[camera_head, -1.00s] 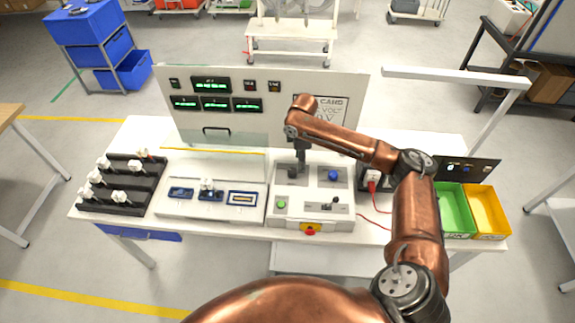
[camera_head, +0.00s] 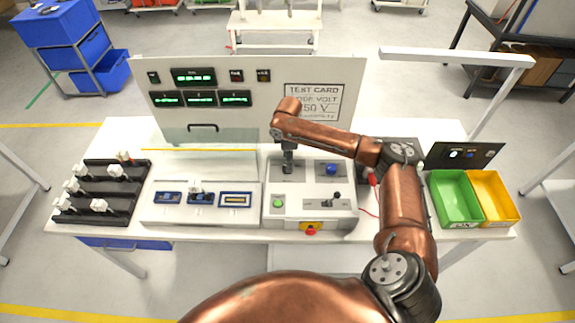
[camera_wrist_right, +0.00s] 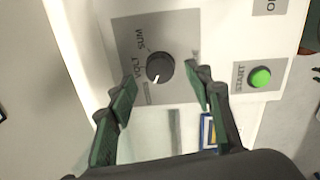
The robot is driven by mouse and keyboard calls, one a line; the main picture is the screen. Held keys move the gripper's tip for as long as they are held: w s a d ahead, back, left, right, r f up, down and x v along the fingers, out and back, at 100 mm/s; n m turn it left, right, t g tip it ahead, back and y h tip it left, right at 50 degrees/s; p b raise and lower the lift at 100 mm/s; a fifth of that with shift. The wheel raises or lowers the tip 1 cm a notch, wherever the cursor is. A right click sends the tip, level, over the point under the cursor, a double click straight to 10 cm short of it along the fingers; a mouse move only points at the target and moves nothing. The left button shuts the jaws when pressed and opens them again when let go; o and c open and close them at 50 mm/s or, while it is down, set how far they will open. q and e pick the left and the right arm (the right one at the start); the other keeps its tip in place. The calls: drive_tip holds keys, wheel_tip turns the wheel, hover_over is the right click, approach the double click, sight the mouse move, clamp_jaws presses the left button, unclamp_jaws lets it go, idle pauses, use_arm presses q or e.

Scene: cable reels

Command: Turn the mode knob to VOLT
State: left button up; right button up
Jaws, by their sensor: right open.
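The mode knob (camera_wrist_right: 160,67) is a round dark knob on a grey plate, with VOLT and SUM lettered along its left side in the right wrist view. A short white mark shows on its lower edge. My right gripper (camera_wrist_right: 160,76) is open, with one green-padded finger on each side of the knob; I cannot tell whether either touches it. In the head view, my right gripper (camera_head: 288,165) points down over the back left of the control box (camera_head: 310,213) and hides the knob. My left gripper is not in view.
The box also has a green START button (camera_wrist_right: 260,78), a blue knob (camera_head: 331,169), a lever (camera_head: 336,199) and a red button (camera_head: 311,231). A test card (camera_head: 313,102) reading VOLT is on the upright panel (camera_head: 270,85). Green (camera_head: 455,199) and yellow bins (camera_head: 494,198) stand at right.

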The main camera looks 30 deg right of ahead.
wheel_tip(320, 180, down, 3)
drive_tip(key=shift+w+f, duration=0.1)
drive_tip(key=shift+f, duration=0.2)
drive_tip(key=shift+c, duration=0.7)
drive_tip(key=c, duration=1)
drive_tip(key=shift+r+p, duration=0.1)
drive_tip(key=shift+p, duration=0.5)
drive_tip(key=m+p, duration=0.8)
drive_tip(key=p, duration=0.3)
drive_tip(key=shift+a+r, duration=0.1)
drive_tip(key=shift+m+p, duration=1.65)
drive_tip(key=shift+m, duration=0.25)
